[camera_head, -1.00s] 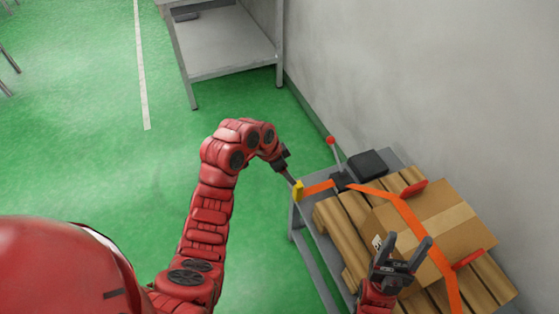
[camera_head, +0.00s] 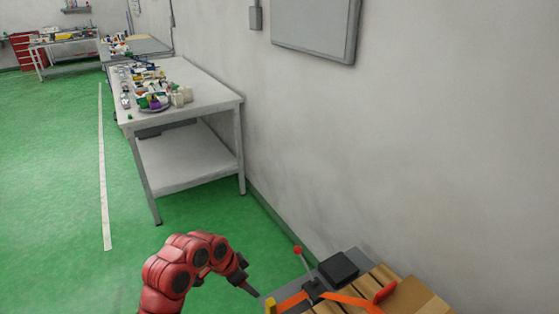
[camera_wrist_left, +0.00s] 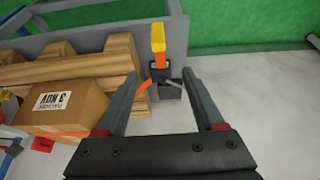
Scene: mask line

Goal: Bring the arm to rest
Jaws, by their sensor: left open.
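My red left arm (camera_head: 175,275) comes in at the bottom of the head view, bent at the wrist. Its left gripper (camera_head: 250,287) points down and right, close to the cart's near corner. In the left wrist view the left gripper (camera_wrist_left: 160,82) is open, its two dark fingers apart. A yellow-ended piece (camera_wrist_left: 158,38) with a dark block and orange strap (camera_wrist_left: 143,85) shows beyond and between the fingers. I see nothing held, and cannot tell whether a finger touches it. My right gripper is not in the head view.
The grey cart (camera_head: 348,252) carries wooden slats (camera_head: 385,283), a cardboard box (camera_head: 418,298), and a red-knobbed lever (camera_head: 298,250). A cluttered table (camera_head: 205,95) stands behind along the wall. Green floor (camera_head: 60,200) at left is clear.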

